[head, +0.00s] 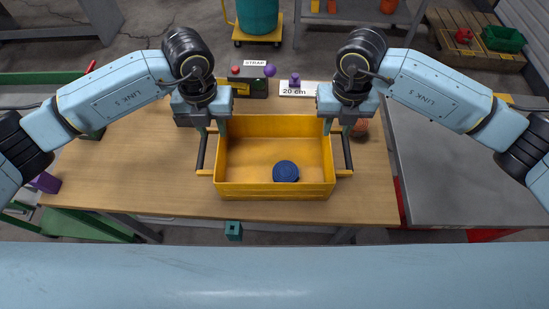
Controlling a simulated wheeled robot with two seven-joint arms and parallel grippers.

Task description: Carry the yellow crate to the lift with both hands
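The yellow crate (275,191) stands upright on the wooden table (130,170), with a dark bar handle on its left and right sides. A round blue thing (285,171) lies inside it. My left gripper (212,128) is at the far end of the left handle (201,155), its fingers spread apart. My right gripper (339,128) is likewise at the far end of the right handle (347,153), fingers spread. Whether the fingers touch the handles is hard to see. A grey flat platform (465,165) with red parts below, apparently the lift, stands right of the table.
An orange-brown round thing (360,128) sits by my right gripper. A green-framed cart (85,225) is at left. The table's left part is mostly clear.

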